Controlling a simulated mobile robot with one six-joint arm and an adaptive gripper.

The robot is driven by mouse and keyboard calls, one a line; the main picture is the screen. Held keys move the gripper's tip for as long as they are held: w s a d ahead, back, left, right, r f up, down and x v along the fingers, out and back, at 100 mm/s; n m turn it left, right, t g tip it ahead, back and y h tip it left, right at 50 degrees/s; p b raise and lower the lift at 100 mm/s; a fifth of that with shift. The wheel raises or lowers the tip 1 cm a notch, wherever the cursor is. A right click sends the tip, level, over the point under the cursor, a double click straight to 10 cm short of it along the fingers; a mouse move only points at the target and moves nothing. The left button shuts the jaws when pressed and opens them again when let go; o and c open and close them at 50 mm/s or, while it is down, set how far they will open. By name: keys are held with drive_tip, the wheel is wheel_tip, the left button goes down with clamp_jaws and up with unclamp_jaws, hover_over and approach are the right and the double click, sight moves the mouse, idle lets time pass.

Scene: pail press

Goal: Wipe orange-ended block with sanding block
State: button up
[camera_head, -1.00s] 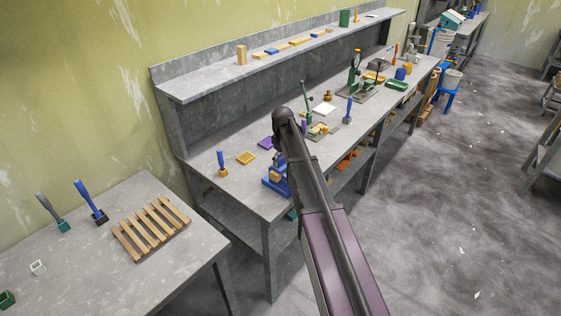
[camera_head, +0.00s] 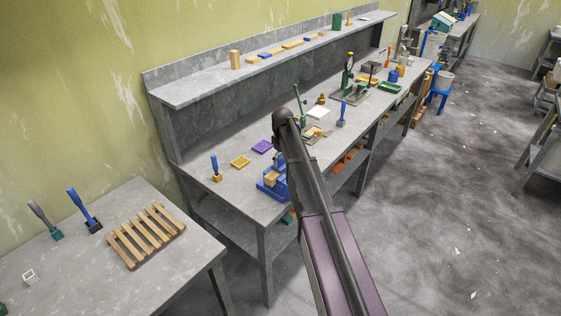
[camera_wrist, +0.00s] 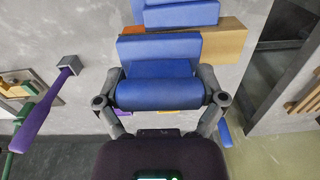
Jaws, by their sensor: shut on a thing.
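A blue vise (camera_head: 268,190) stands at the near end of the long bench. It holds a wooden block (camera_wrist: 226,40); in the wrist view a sliver of the block's orange end (camera_wrist: 137,30) shows at its left, the rest covered by blue jaws. My gripper (camera_wrist: 160,88) is shut on a blue piece with a flat front and rounded back, apparently the sanding block (camera_wrist: 157,97). It is close to the vise's near jaw; I cannot tell whether it touches the wooden block. In the head view my arm hides the gripper.
A purple-handled tool (camera_wrist: 40,115) with a grey head is left of my gripper in the wrist view. A yellow tray (camera_head: 240,162), purple tray (camera_head: 262,147) and blue-handled tool (camera_head: 215,168) are near the vise.

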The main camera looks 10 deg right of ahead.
drive_tip(key=shift+r+p, duration=3)
drive_tip(key=shift+p, duration=0.05)
drive_tip(key=shift+r, duration=0.1)
drive_tip(key=shift+r+p, duration=1.45)
drive_tip(key=shift+p, duration=0.05)
drive_tip(key=shift+f, duration=0.1)
